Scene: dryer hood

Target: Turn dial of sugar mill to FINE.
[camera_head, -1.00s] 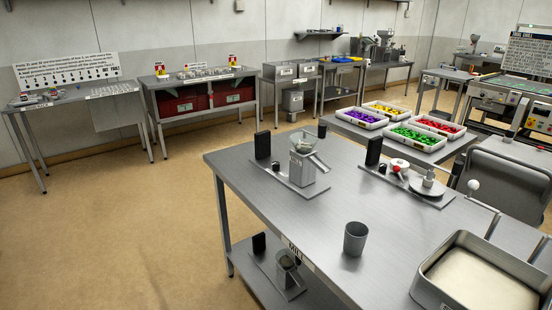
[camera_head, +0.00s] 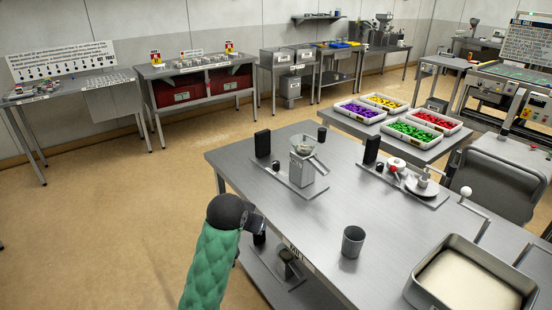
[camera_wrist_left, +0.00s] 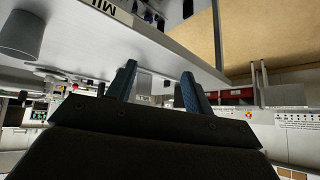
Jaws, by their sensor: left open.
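A mill (camera_head: 303,165) with a clear hopper stands on a flat base plate on the near steel table, beside a black upright block (camera_head: 263,144). A second, similar device (camera_head: 287,264) sits on the shelf below, partly hidden by my left arm. I cannot make out a dial or a FINE mark on either. My left gripper (camera_head: 256,222) is by the table's left edge, in front of the lower shelf and apart from both mills. In the left wrist view its two fingers (camera_wrist_left: 158,76) are spread with nothing between them. My right gripper is not in view.
The steel table (camera_head: 320,215) carries a grey cup (camera_head: 353,241), a large pan (camera_head: 468,278) and another device with a round plate (camera_head: 421,186). Trays of coloured pieces (camera_head: 360,111) stand on a table behind. The floor (camera_head: 100,215) at left is clear.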

